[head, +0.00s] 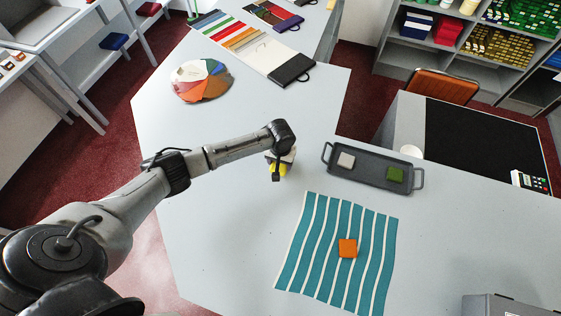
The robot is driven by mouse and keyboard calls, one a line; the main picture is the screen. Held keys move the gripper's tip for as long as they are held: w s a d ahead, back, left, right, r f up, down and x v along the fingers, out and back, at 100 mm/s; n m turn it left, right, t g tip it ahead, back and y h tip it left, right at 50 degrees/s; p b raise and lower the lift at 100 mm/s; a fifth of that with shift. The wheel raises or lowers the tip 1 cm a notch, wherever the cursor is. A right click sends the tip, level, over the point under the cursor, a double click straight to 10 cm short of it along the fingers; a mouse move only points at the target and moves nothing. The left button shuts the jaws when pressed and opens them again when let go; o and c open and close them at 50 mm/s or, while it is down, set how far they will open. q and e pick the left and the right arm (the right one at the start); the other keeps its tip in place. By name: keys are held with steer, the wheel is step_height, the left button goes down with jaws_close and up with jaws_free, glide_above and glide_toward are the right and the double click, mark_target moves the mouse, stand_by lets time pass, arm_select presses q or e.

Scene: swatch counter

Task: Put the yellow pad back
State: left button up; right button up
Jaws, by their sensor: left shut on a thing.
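My left gripper (279,172) is left of the dark grey tray (368,176), shut on the yellow pad (273,168), which shows only in part below the wrist. I cannot tell whether the pad touches the counter. The tray has two handles and holds a white pad (346,160) at its left and a green pad (395,174) at its right. An orange pad (348,248) lies on the teal and white striped cloth (312,262) in front of the tray. My right gripper is not in view.
A round colour fan (202,82) and a long swatch card (245,47) lie at the back left of the light counter (225,235). A grey box (508,306) stands at the front right corner. The counter between my left arm and the cloth is clear.

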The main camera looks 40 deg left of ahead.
arm_select(q)
steer(key=shift+f, duration=0.3)
steer(key=shift+f, duration=0.15)
steer(key=o, duration=0.9)
